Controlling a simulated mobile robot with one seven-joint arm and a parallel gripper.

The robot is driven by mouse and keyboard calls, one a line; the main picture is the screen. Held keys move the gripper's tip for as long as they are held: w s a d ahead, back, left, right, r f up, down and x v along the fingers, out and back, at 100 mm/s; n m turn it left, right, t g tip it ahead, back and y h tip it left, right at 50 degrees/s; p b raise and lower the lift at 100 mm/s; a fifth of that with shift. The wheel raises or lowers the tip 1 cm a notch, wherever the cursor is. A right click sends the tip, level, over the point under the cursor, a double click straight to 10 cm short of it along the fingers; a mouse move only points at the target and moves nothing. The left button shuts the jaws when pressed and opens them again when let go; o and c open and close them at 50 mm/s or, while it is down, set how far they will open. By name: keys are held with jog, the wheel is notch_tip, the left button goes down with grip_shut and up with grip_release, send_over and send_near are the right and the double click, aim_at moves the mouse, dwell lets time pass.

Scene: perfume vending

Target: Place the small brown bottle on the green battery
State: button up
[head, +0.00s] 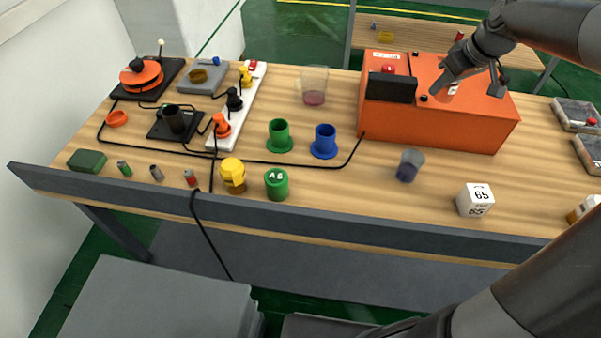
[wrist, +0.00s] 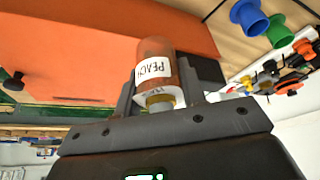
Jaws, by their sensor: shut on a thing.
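My gripper (head: 446,86) is above the orange box (head: 440,128) in the head view. In the wrist view my gripper (wrist: 158,88) is shut on a small brown, see-through bottle (wrist: 156,48) with a white label reading PEACH. The gold-coloured neck end of the bottle points toward the wrist camera. The green battery (head: 124,168) is a small green cylinder standing near the table's front left edge, far from my gripper.
Beside the green battery stand a green block (head: 87,161), a grey battery (head: 156,173) and a red one (head: 191,178). Black cables cross the table. Blue (head: 325,142) and green holders stand mid-table.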

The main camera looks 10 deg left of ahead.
jog(key=s+a+r+n+g+y, duration=0.15)
jog(key=s+a+n, duration=0.4)
jog(key=a, duration=0.85)
jog(key=n+g, duration=0.2)
jog(key=n, duration=0.2)
send_over(267, 173)
jog(key=d, duration=0.2)
jog(key=shift+m+t, duration=0.25)
jog(key=shift+s+a+f, duration=0.1)
jog(key=shift+a+f, duration=0.05)
jog(key=shift+f, duration=2.6)
jog(key=shift+s+a+f, duration=0.1)
jog(key=shift+f, duration=4.6)
jog(key=shift+f, duration=0.15)
